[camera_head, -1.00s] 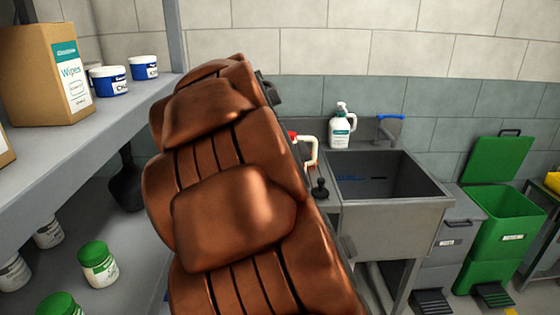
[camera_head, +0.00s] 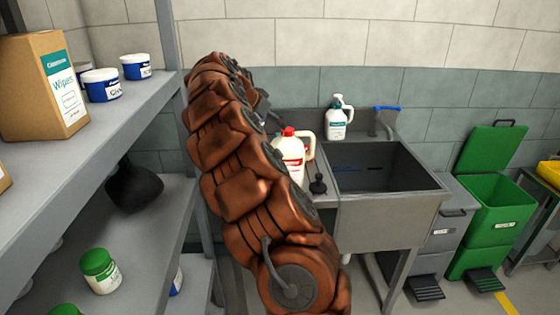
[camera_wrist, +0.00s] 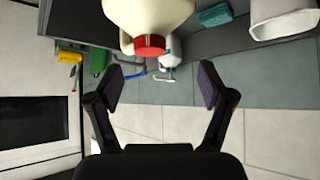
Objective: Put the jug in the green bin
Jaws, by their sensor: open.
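The jug (camera_head: 290,160) is white with a red cap and a side handle. It stands upright on the counter left of the sink, partly hidden by my brown arm. In the wrist view the jug (camera_wrist: 150,14) is at the top centre, its red cap toward my gripper (camera_wrist: 158,80). My gripper is open and empty, with the cap just beyond the gap between the fingers. In the head view my gripper is mostly hidden behind the arm. The green bin (camera_head: 490,208) stands at the right with its lid raised; it also shows small in the wrist view (camera_wrist: 97,62).
A white pump bottle (camera_head: 336,122) stands behind the sink (camera_head: 385,180), near a blue-handled tap (camera_head: 387,110). A black plunger-like item (camera_head: 318,184) is beside the jug. A grey bin (camera_head: 450,210) adjoins the green one. Shelves (camera_head: 110,120) with tubs and a box fill the left.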

